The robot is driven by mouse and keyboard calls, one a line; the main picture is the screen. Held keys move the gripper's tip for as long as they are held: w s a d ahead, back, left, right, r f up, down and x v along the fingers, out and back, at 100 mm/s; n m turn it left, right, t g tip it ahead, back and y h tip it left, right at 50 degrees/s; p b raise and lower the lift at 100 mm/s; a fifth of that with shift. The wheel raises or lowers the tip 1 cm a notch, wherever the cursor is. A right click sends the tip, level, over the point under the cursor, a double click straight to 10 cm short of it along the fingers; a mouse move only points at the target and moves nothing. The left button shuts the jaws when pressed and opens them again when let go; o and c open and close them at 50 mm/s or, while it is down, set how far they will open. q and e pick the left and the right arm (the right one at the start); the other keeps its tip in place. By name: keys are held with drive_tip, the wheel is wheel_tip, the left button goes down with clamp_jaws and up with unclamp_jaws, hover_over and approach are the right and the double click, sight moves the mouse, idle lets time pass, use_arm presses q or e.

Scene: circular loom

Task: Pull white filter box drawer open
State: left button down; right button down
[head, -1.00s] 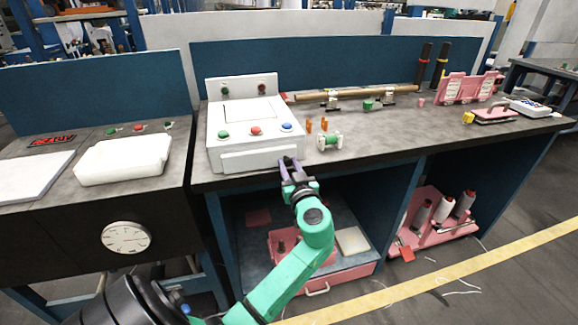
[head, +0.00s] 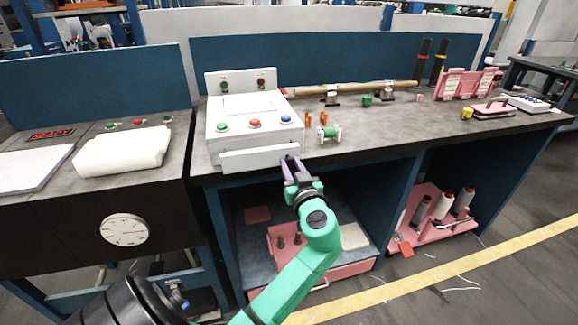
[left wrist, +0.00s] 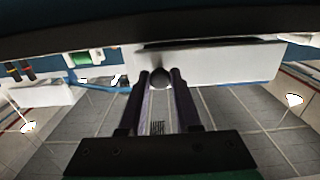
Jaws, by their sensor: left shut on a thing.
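The white filter box (head: 213,140) stands on the left part of the grey table, with colored buttons on its top. Its white drawer (head: 252,160) is at the lower front and stands out a little from the box; in the left wrist view the drawer front (left wrist: 230,65) fills the upper middle. My left gripper (head: 290,163) is at the drawer's right end. In the left wrist view its fingers (left wrist: 160,82) are shut around a small dark round knob (left wrist: 160,74) on the drawer front. The drawer's inside is hidden. My right gripper is not in view.
A green-and-white spool (head: 329,134) and small orange parts (head: 308,119) stand right of the box. A long wooden roller (head: 360,88) lies behind. Below the table is an open bay with a pink tray (head: 283,236). Open floor lies in front.

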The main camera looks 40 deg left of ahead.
use_arm(q)
drive_tip(key=b+v, duration=0.3)
drive_tip(key=v, duration=0.7)
drive_tip(key=shift+d+b, duration=0.25)
drive_tip(key=shift+b, duration=0.05)
drive_tip(key=c, duration=0.6)
unclamp_jaws()
drive_tip(key=shift+s, duration=0.15)
